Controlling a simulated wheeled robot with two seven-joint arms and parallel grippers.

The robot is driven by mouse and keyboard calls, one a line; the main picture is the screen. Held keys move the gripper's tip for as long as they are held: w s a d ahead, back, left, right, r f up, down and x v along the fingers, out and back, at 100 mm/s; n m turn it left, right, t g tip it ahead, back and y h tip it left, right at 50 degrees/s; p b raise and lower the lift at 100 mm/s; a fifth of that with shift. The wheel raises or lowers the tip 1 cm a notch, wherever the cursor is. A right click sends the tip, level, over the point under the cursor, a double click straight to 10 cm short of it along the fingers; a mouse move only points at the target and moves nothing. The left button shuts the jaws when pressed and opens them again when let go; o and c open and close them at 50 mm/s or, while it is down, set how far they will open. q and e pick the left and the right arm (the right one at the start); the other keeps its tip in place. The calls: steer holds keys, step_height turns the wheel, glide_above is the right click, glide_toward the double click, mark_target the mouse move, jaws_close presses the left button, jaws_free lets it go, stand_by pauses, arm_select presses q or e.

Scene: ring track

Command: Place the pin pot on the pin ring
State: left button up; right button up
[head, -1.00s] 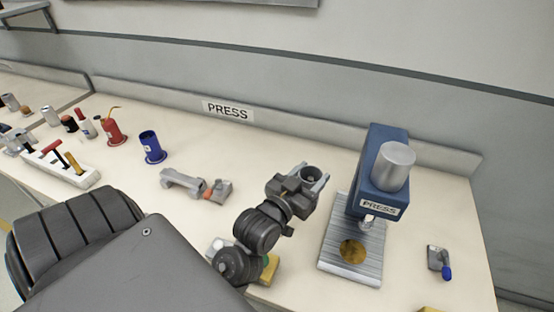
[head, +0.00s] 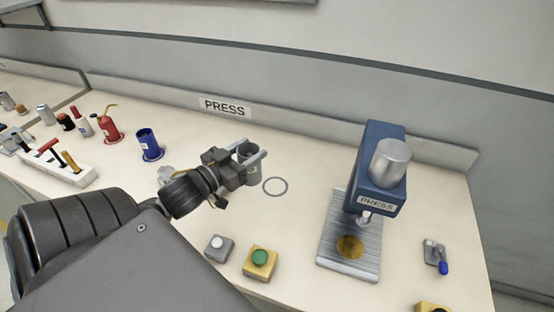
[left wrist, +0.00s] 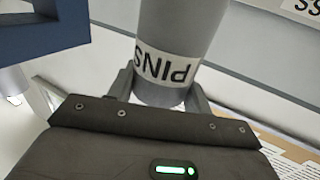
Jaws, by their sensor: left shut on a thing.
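The pin pot is a grey cylinder (head: 248,155) held between the fingers of my left gripper (head: 250,161). In the left wrist view the pot (left wrist: 178,45) fills the top middle, with a white label reading PINS, and the fingers close on both its sides. The pin ring, a thin grey circle (head: 275,186), lies flat on the bench just right of and nearer than the pot. The pot appears above the bench, not over the ring's middle. My right gripper is not in view.
The blue press (head: 379,165) stands to the right. A green button box (head: 260,262) and a grey button box (head: 219,248) sit in front. A blue pot (head: 150,145), a red oil can (head: 111,130) and a tool rack (head: 60,167) are to the left.

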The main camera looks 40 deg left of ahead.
arm_select(q)
steer(key=shift+w+f+b, duration=0.65)
steer(key=shift+b, duration=0.15)
steer(key=w+a+f, duration=0.1)
steer(key=w+f, duration=1)
steer(key=w, duration=0.1)
steer(key=shift+f, duration=0.2)
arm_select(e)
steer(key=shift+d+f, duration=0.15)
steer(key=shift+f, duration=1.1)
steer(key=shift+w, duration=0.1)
arm_select(q)
steer(key=o, duration=1.2)
steer(key=shift+s+f, duration=0.1)
